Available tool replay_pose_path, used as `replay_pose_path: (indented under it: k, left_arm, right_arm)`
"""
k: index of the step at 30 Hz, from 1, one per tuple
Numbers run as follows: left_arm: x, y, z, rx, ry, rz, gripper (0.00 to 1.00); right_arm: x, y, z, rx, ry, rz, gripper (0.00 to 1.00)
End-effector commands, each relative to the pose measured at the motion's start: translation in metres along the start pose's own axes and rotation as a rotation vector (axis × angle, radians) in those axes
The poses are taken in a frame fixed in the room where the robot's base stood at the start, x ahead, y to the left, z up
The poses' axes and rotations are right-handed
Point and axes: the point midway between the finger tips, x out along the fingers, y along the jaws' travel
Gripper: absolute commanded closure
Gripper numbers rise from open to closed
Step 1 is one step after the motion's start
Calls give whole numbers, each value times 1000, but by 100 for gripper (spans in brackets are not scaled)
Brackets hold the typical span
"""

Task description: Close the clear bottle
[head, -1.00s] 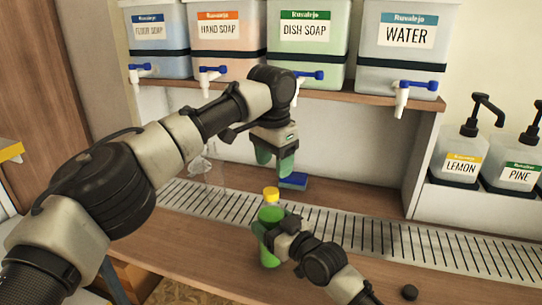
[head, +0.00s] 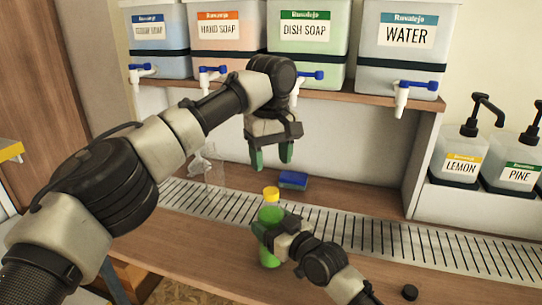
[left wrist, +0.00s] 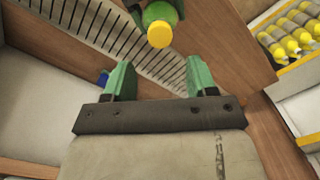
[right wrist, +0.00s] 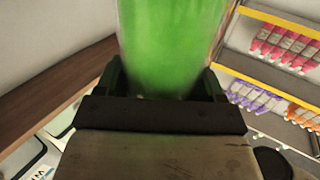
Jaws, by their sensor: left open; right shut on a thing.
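My right gripper (head: 268,230) is shut on the bottle's body, and the green body (right wrist: 170,45) fills the right wrist view between the fingers. My left gripper (head: 272,162) is open and empty, pointing down, above the cap and apart from it. In the left wrist view the cap (left wrist: 160,35) shows beyond the left fingertips.
A blue sponge (head: 293,180) lies behind the bottle. A clear vessel (head: 207,165) stands to the left, partly behind my left arm. Soap drums with taps (head: 305,45) stand on the shelf above.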

Motion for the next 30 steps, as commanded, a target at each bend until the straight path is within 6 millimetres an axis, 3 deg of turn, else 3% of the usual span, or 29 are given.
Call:
replay_pose_path:
  k: [8,21,30]
  left_arm:
    - [5,0,0,3,1,-1,43]
    - [66,0,0,3,0,-1,43]
    - [81,0,0,4,1,0,43]
  right_arm:
    - [0,0,1,0,-1,0,98]
    - [0,0,0,0,-1,0,98]
    - [0,0,0,0,-1,1,98]
